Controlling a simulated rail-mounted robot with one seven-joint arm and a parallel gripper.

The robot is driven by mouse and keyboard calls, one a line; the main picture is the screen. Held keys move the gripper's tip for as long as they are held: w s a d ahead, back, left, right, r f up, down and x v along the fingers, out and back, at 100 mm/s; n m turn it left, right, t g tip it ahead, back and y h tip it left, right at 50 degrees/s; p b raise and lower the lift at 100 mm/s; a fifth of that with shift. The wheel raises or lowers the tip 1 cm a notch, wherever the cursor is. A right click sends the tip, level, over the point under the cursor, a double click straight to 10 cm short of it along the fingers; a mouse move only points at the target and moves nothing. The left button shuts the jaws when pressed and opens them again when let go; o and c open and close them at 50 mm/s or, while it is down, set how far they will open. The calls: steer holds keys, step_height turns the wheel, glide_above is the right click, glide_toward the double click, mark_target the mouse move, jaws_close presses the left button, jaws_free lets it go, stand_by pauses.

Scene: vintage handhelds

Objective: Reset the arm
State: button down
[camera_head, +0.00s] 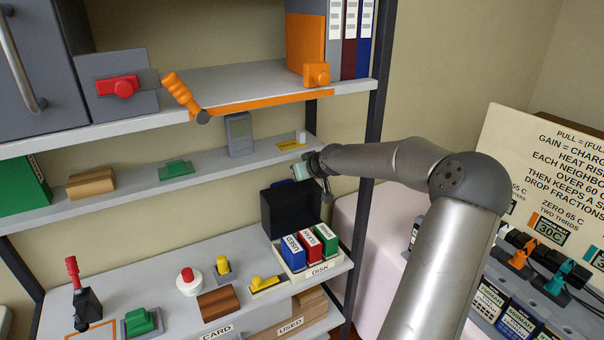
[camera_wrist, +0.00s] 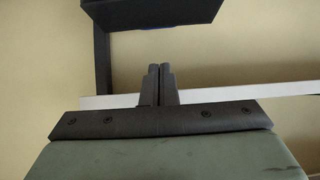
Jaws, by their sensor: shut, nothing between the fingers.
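My gripper (camera_head: 323,187) is near the right end of the shelving, in front of the middle shelf and above the black open box (camera_head: 289,209). In the wrist view my gripper (camera_wrist: 160,67) has its two fingers side by side with only a thin line between them. It is shut and holds nothing. My arm reaches in from the lower right and bends at the elbow. The wrist view shows a dark box-like thing at the top, the pale edge of a shelf (camera_wrist: 225,92) and a plain wall behind the fingers.
The middle shelf (camera_head: 215,170) holds a grey handheld (camera_head: 239,134), a green block (camera_head: 176,169) and a yellow label. The lower shelf holds a disk tray (camera_head: 322,268), a red button (camera_head: 188,281) and a joystick (camera_head: 80,292). A dark post (camera_head: 377,100) stands close behind my arm. A sign board (camera_head: 550,170) is at right.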

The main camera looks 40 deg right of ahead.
stand_by(0.4)
steer(key=s+a+f+n+g, duration=0.1)
steer(key=s+a+f+g, duration=0.2)
steer(key=a, duration=0.7)
steer(key=s+a+f+n+g, duration=0.15)
steer(key=s+a, duration=0.25)
steer(key=a, duration=0.5)
steer(key=s+a+g, duration=0.1)
steer(key=s+a, duration=0.4)
steer(key=s, duration=0.4)
steer(key=s+a+r+g, duration=0.1)
steer(key=s+a, duration=0.4)
steer(key=s, duration=0.5)
steer(key=s+a+m+g+y, duration=0.1)
steer(key=s+a+g, duration=0.2)
steer(key=s, duration=0.7)
steer(key=shift+s+a+r, duration=0.2)
steer(key=shift+a, duration=1.05)
steer(key=shift+a+g, duration=0.1)
steer(key=shift+g, duration=0.15)
